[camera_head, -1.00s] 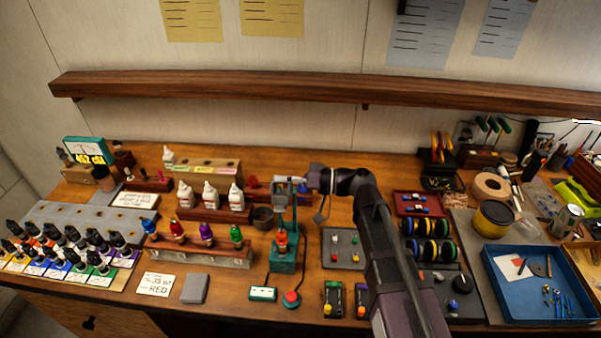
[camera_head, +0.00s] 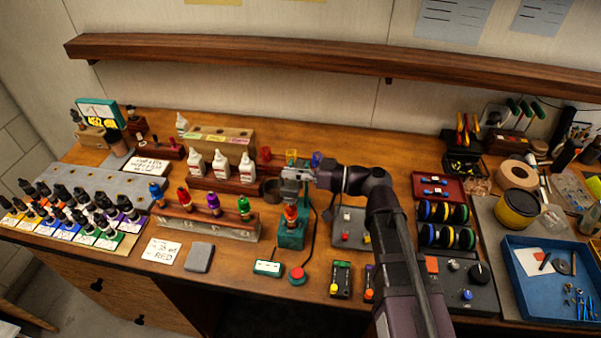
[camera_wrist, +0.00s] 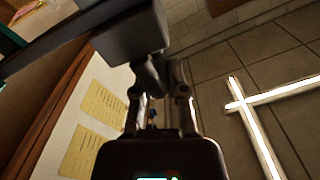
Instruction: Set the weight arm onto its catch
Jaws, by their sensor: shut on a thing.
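The teal stand (camera_head: 291,235) stands mid-bench in the head view, with an orange-capped bottle (camera_head: 290,213) in it. Its grey weight arm (camera_head: 291,173) is at the top, above the bottle. My gripper (camera_head: 312,175) is at the right end of this arm, shut on it. In the wrist view a dark block (camera_wrist: 130,36) with a long bar (camera_wrist: 60,42) lies just beyond my fingertips (camera_wrist: 160,85). The fingers look shut around a small dark part below the block. The catch cannot be made out, and I cannot tell whether the arm touches it.
A rack of coloured droppers (camera_head: 205,226) and white bottles (camera_head: 222,167) stand left of the stand. A red button (camera_head: 297,274) is in front. A grey tray (camera_head: 350,228) lies close right, under my arm. A wooden shelf (camera_head: 300,60) runs along the wall.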

